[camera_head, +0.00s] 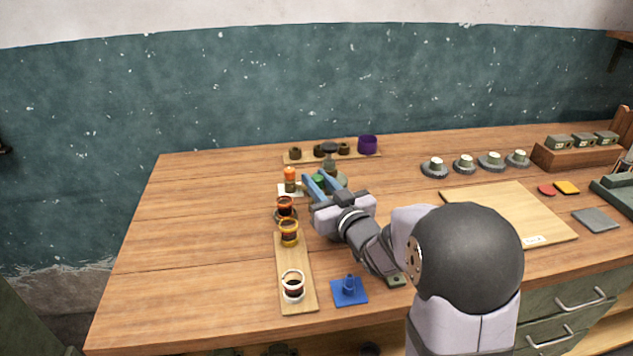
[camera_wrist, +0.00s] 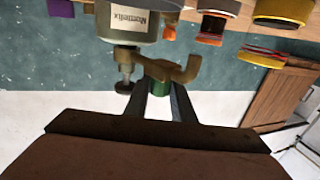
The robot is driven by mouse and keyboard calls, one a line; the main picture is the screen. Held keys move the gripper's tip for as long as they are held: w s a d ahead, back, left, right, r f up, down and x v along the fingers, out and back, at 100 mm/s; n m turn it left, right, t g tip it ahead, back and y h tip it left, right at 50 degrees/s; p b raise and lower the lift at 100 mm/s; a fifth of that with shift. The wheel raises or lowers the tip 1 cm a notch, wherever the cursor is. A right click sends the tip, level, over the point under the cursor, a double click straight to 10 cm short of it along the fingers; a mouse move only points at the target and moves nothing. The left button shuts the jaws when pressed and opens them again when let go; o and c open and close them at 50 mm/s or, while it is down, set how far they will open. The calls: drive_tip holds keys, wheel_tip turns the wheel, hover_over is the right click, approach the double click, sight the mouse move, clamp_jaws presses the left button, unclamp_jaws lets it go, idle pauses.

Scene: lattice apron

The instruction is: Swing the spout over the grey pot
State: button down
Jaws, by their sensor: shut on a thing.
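A grey-green urn (camera_head: 329,164) with a dark top stands near the back of the table, and its labelled body (camera_wrist: 129,22) fills the top of the wrist view. A brass spout (camera_wrist: 186,71) sticks out from it, its curved end pointing right in the wrist view. My gripper (camera_head: 315,183) is shut on a green grip (camera_wrist: 159,87) at the spout; the fingers partly hide it. In the head view the arm and fingers cover most of the spout.
The table's far left is clear.

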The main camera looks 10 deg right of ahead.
sight(320, 184)
drive_tip(key=shift+r, duration=0.1)
drive_tip(key=c, duration=1.5)
unclamp_jaws()
drive_tip(key=shift+b+v, duration=0.6)
drive_tip(key=shift+v, duration=3.05)
